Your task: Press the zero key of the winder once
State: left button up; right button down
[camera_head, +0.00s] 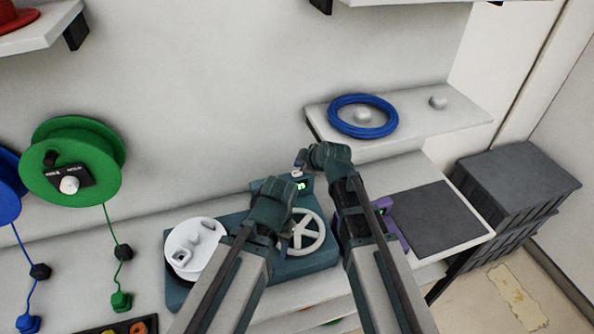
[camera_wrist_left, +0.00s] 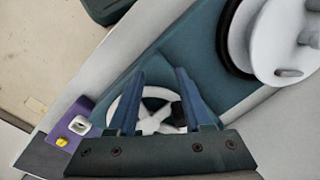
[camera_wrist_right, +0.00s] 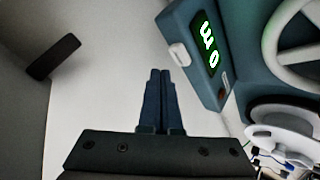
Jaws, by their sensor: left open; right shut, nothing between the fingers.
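The winder is a teal machine (camera_head: 178,292) on the bench, with a white flat disc (camera_head: 210,235) at its left and a white spoked crank wheel (camera_head: 312,243) at its right. Its display box shows green digits in the right wrist view (camera_wrist_right: 209,50). A pale key (camera_wrist_right: 180,54) sits beside the display. My right gripper (camera_wrist_right: 160,75) is shut and empty, its tips a little to the side of the key and apart from it in that view. My left gripper (camera_wrist_left: 160,78) is open above the spoked wheel, which shows between its fingers. In the head view its fingers are hidden.
A purple device (camera_head: 390,222) and a dark mat (camera_head: 432,218) lie right of the winder. A blue coil (camera_head: 362,130) rests on the shelf above. A green reel (camera_head: 72,190) hangs at the left. Dark crates (camera_head: 518,182) stand at the right.

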notch_tip(320, 180, up, 4)
jog(key=p, duration=0.3)
dwell(0.7)
